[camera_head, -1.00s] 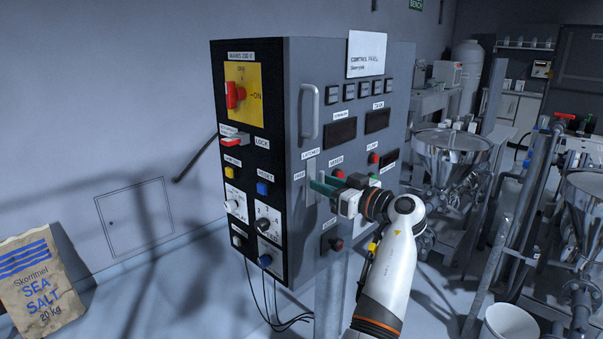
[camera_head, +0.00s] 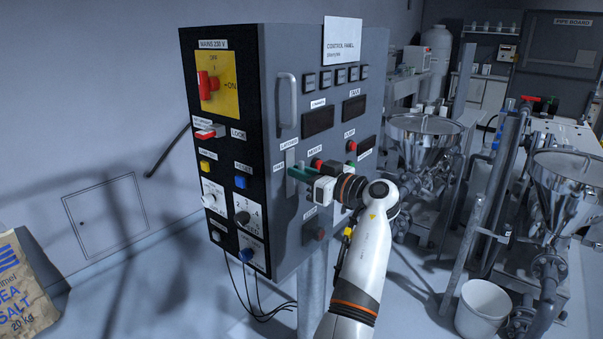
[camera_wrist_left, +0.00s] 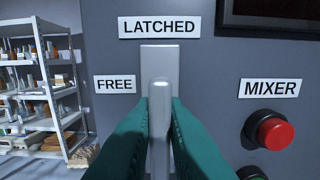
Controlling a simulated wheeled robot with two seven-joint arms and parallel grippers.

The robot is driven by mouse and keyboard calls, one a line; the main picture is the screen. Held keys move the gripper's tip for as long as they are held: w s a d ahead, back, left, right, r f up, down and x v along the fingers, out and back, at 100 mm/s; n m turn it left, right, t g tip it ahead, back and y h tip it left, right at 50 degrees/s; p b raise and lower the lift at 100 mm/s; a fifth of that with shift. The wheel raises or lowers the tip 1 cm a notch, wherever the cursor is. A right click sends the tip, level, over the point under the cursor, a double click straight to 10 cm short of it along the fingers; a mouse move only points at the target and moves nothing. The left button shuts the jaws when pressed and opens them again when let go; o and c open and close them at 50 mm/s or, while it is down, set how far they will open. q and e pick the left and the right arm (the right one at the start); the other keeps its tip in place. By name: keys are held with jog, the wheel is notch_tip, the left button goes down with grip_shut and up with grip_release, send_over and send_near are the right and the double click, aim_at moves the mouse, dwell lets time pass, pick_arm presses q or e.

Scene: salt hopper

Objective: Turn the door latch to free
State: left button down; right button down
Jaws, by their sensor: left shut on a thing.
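The door latch is a light grey lever (camera_wrist_left: 159,120) on a grey plate (camera_wrist_left: 174,62), on the front of the control cabinet (camera_head: 282,225). The lever stands upright in the left wrist view, its top below the LATCHED label (camera_wrist_left: 159,27). The FREE label (camera_wrist_left: 115,84) is to its left. My left gripper (camera_head: 294,173) is shut on the lever, with one green finger on each side of it. In the head view the fingers and hand hide much of the latch. My right gripper is not in view.
A red MIXER button (camera_wrist_left: 274,133) sits right of the latch. A fixed door handle (camera_head: 287,98) is above it. The cabinet's black side carries a red main switch (camera_head: 208,85) and several knobs. Steel hoppers (camera_head: 423,135) and a white bucket (camera_head: 482,305) stand to the right.

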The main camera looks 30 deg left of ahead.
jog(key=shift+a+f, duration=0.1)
pick_arm(q)
jog(key=shift+w+m, duration=0.1)
jog(key=shift+m, duration=1)
jog(key=shift+w+m, duration=0.1)
jog(key=shift+m, duration=0.8)
jog(key=shift+w+m, duration=0.1)
jog(key=shift+m, duration=0.8)
jog(key=m+p, duration=0.2)
jog(key=m, duration=0.2)
jog(key=m+p, duration=0.2)
jog(key=m, duration=0.2)
jog(key=f+m+p, duration=0.1)
jog(key=m+p, duration=0.1)
jog(key=m, duration=0.2)
jog(key=shift+w, duration=0.3)
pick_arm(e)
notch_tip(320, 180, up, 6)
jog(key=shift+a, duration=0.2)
